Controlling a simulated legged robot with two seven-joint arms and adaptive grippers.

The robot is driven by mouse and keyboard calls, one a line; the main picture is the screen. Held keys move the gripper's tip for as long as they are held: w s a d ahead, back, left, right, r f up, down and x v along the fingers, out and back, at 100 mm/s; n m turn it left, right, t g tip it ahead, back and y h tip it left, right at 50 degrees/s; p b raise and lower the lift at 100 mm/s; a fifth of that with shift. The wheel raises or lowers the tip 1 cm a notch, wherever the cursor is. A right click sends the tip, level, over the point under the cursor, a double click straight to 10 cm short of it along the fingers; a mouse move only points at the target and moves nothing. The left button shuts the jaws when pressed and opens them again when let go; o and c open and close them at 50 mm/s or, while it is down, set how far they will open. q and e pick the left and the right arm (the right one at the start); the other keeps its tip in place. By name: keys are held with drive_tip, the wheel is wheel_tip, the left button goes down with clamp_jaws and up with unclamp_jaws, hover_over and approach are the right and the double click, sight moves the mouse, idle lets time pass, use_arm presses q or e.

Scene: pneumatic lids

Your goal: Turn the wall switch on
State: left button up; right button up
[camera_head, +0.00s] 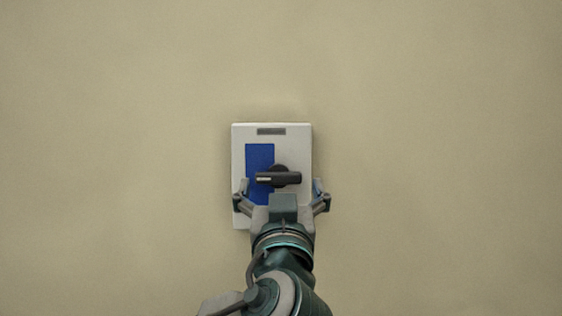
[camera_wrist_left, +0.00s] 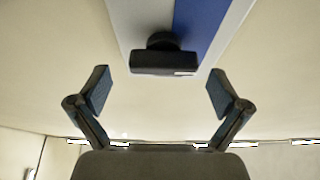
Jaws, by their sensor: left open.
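The wall switch is a pale grey box (camera_head: 299,147) with a blue panel (camera_head: 259,160) and a black rotary handle (camera_head: 278,178). The handle lies horizontal, with a pale mark at its left end in the head view. In the left wrist view the handle (camera_wrist_left: 164,62) is ahead of the fingers, with its pale mark at the right. My left gripper (camera_head: 281,186) is open in front of the box, its fingers spread to either side of the handle. The left wrist view shows the open fingers (camera_wrist_left: 157,92) with nothing between them. My right gripper is not in view.
The box is mounted on a plain beige wall (camera_head: 420,120), clear on all sides. A small dark label (camera_head: 271,131) is at the top of the box. My left arm covers the box's lower part in the head view.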

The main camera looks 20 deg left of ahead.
sight(279, 181)
use_arm(q)
drive_tip(key=shift+p+x, duration=0.4)
drive_tip(key=shift+x, duration=0.75)
drive_tip(key=shift+w+d+r, duration=0.1)
drive_tip(key=shift+w+r, duration=0.05)
drive_tip(key=shift+w, duration=0.25)
drive_tip(key=shift+a, duration=0.65)
drive_tip(key=shift+c, duration=0.5)
drive_tip(key=shift+a, duration=0.1)
drive_tip(key=c, duration=0.8)
drive_tip(key=shift+d, duration=0.35)
drive_tip(key=shift+c, duration=0.9)
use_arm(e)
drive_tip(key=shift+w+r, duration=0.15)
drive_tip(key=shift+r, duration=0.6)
